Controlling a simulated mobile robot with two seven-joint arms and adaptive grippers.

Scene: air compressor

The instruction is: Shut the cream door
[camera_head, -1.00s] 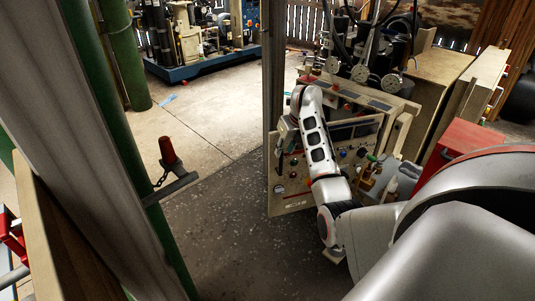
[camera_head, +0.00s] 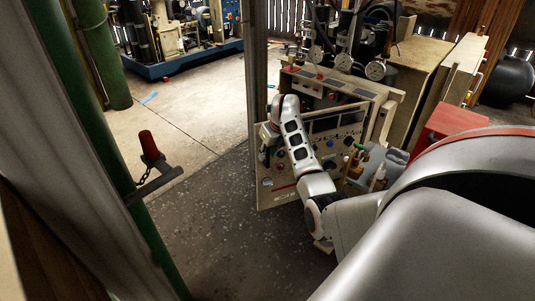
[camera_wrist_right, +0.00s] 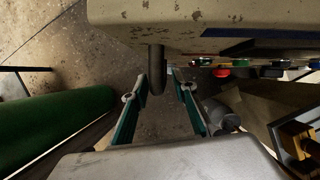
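The cream door (camera_head: 278,190) looks like the upright cream control panel with knobs and gauges at the front of the compressor cabinet. Its exact opening angle is hard to tell. In the right wrist view a worn cream edge (camera_wrist_right: 220,22) fills the top, and a dark rounded handle (camera_wrist_right: 157,65) sticks out from it. My right gripper (camera_wrist_right: 158,92) is open, with one finger on each side below the handle; contact is not clear. In the head view my right gripper (camera_head: 267,138) is at the panel's left edge, partly hidden by my arm. My left gripper is not in view.
A grey post (camera_head: 256,75) stands just behind the panel's left edge. A green pipe (camera_head: 110,130) and a red-tipped lever (camera_head: 150,147) are at left. A red box (camera_head: 450,123) and wooden cabinet (camera_head: 420,75) stand at right. The floor (camera_head: 205,215) before the panel is clear.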

